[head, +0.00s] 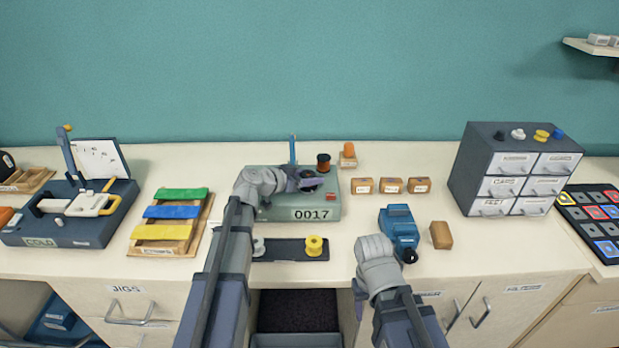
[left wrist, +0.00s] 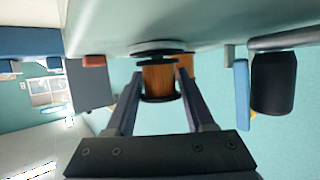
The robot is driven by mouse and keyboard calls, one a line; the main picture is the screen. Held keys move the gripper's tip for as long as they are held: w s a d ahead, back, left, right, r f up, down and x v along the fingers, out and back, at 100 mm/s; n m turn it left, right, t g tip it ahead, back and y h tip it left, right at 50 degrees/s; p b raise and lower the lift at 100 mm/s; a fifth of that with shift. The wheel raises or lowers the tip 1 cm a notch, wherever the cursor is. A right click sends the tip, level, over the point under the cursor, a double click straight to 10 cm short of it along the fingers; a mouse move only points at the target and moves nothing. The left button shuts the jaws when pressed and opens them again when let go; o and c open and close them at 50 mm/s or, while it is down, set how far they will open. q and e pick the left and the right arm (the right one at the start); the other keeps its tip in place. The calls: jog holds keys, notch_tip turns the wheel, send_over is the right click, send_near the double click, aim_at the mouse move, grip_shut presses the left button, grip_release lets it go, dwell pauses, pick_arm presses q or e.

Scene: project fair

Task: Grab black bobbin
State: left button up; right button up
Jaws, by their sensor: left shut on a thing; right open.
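The black bobbin (head: 323,162) has dark flanges and a copper-brown winding. It stands at the back right of the green-grey machine (head: 318,213) marked 0017. In the left wrist view the bobbin (left wrist: 158,82) is between my fingers, close to a pale disc on the machine's top; I cannot tell whether it touches the disc. My left gripper (head: 310,183) reaches over the machine and is shut on the bobbin; its fingers also show in the left wrist view (left wrist: 160,90). My right gripper (head: 390,262) is open and low at the front, its fingers mostly hidden by the arm.
A blue post (head: 292,149) rises from the machine's back. An orange spool on a wooden block (head: 348,161) stands just right. A dark tray (head: 287,252) with a yellow bobbin (head: 314,246) lies in front. A blue device (head: 400,227) and small labelled boxes (head: 391,186) are right.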

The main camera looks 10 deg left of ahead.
notch_tip(320, 180, up, 9)
jog(key=p, duration=0.9)
jog(key=shift+r, duration=0.2)
